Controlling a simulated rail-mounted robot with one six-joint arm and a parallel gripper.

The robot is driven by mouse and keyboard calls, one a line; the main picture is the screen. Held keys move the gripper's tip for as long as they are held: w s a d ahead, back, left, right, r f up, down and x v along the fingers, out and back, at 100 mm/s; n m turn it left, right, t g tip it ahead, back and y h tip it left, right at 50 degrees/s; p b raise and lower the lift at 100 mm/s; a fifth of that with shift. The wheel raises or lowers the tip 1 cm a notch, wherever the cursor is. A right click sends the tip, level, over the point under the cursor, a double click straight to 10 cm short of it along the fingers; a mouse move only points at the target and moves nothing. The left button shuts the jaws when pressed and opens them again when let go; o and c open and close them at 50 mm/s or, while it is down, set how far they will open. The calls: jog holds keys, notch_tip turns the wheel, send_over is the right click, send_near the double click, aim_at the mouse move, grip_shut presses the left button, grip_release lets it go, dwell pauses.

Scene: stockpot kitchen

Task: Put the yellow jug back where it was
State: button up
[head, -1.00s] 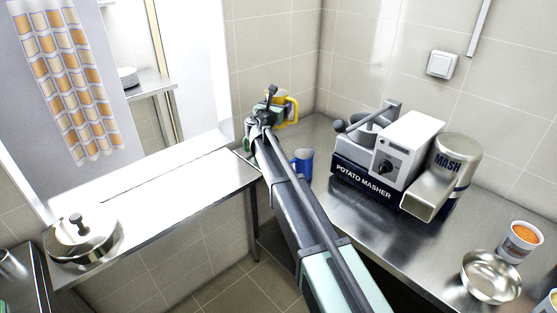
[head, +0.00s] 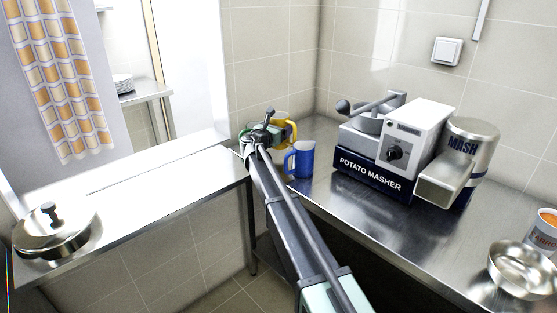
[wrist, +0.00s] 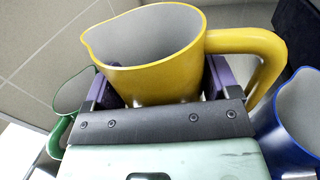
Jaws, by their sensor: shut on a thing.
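The yellow jug (wrist: 155,72) is upright between the fingers of my gripper (wrist: 160,92) in the wrist view, its handle pointing right. My gripper is shut on it. In the head view the yellow jug (head: 291,130) shows only partly behind my arm's end, at the far corner of the counter. A blue jug (head: 303,161) stands just right of it, and fills the right edge of the wrist view (wrist: 300,115). A green jug (wrist: 72,100) is on the left in the wrist view. Whether the yellow jug's base touches the counter is hidden.
The potato masher machine (head: 372,178) stands on the steel counter (head: 335,212) to the right. A metal bowl (head: 508,268) and an orange-filled cup (head: 541,230) are at the lower right. A lidded pan (head: 50,230) sits on the left ledge (head: 150,200). Tiled walls close off the corner.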

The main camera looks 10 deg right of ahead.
jog(key=shift+f, duration=0.55)
notch_tip(320, 180, down, 4)
jog(key=b, duration=0.4)
jog(key=shift+f, duration=0.25)
jog(key=shift+r, duration=0.25)
jog(key=shift+f, duration=0.15)
jog(key=o, duration=1.2)
jog(key=shift+s+a, duration=0.2)
jog(key=shift+s, duration=0.05)
jog(key=v, duration=1.1)
jog(key=shift+s+a, duration=0.1)
jog(key=shift+a, duration=0.1)
